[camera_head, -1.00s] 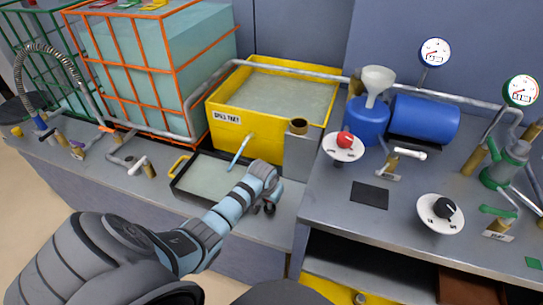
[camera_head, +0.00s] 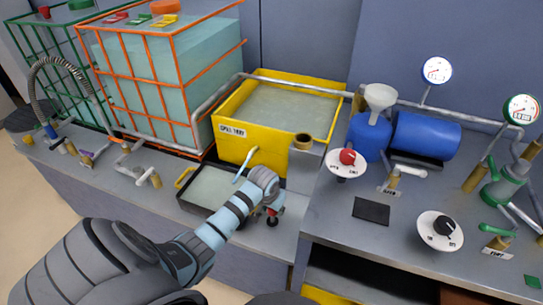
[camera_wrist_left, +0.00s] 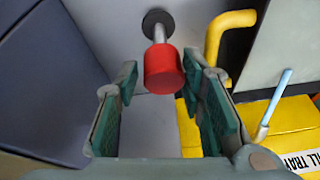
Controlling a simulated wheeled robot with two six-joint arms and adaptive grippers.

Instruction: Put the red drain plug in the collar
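The red drain plug (camera_wrist_left: 163,70) shows in the left wrist view as a red cylinder on a grey stem with a dark round end against the grey surface. In the head view it stands on the low bench (camera_head: 273,212), partly hidden by my gripper. My right gripper is out of view.
A black-rimmed tray (camera_head: 183,205) with a yellow handle lies left of the gripper. The yellow tank (camera_head: 232,148) stands behind, with a light blue spout (camera_head: 246,164). The higher bench (camera_head: 325,215) rises to the right, bearing dials and a blue drum (camera_head: 425,128).

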